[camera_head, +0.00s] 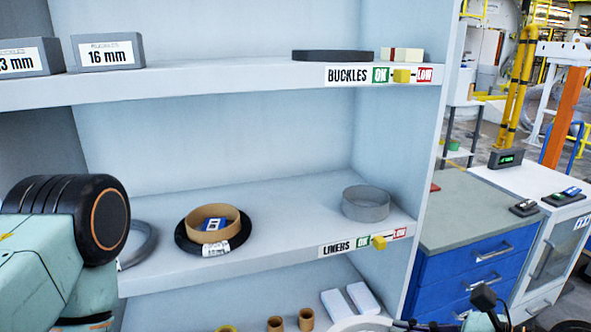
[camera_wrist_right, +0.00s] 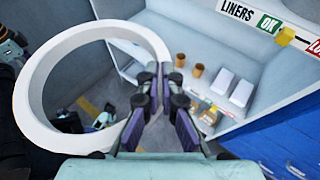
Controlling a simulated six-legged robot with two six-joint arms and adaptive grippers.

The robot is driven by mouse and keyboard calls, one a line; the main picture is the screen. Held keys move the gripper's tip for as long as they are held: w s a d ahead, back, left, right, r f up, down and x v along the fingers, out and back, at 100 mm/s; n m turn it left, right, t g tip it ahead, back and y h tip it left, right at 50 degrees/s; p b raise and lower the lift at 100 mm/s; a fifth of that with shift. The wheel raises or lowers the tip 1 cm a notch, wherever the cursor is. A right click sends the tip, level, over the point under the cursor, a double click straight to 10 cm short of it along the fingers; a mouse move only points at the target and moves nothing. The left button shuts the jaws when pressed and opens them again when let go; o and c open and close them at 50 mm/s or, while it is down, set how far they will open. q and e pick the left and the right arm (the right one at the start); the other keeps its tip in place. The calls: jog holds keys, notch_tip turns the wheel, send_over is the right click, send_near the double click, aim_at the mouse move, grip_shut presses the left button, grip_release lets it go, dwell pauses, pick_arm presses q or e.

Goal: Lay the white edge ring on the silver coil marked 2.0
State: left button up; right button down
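The white edge ring (camera_wrist_right: 38,65) hangs in the right wrist view, and a small arc of it (camera_head: 362,324) shows at the bottom edge of the head view. My right gripper (camera_wrist_right: 160,82) is shut on the ring's right side, with the rest of the ring reaching left over the floor. My left arm enters the head view at the left, but its gripper is out of the picture. No silver coil marked 2.0 can be made out. A grey ring (camera_head: 145,247) on the middle shelf is partly hidden behind my left arm, and I see no marking on it.
The middle shelf (camera_head: 285,220) holds a black ring (camera_head: 239,240) with a tan ring (camera_head: 197,217) and a grey band (camera_head: 366,204). Tan tubes (camera_head: 305,319) and white blocks (camera_head: 348,300) stand below. A blue drawer cabinet (camera_head: 470,280) is at the right.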

jog(key=shift+w+f+b, duration=0.1)
jog(key=shift+f+b, duration=0.9)
jog(key=shift+f, duration=0.45)
pick_arm(q)
notch_tip(320, 180, down, 3)
jog(key=shift+r, duration=0.1)
jog(key=shift+c, duration=0.2)
